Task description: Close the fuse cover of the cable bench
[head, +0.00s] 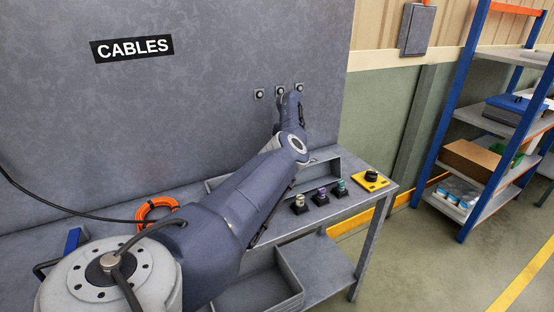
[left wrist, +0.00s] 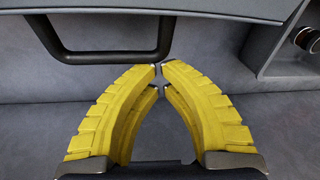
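In the left wrist view, a dark grey panel edge with a black bar handle (left wrist: 108,57) crosses the top. It may be the fuse cover, but I cannot tell for sure. My left gripper (left wrist: 160,70) has yellow fingers with their tips together and nothing seen between them. The tips are right by the handle's lower right corner; I cannot tell if they touch it. In the head view my left arm reaches across the bench towards the back panel, and its fingers are hidden. No cover can be made out there. My right gripper is in neither view.
The bench (head: 340,207) carries an orange cable coil (head: 155,209), several small connectors (head: 321,196) and a yellow block with a black knob (head: 370,181). Three sockets (head: 259,94) sit on the back panel. A blue-framed shelf (head: 465,160) stands right, beyond clear floor.

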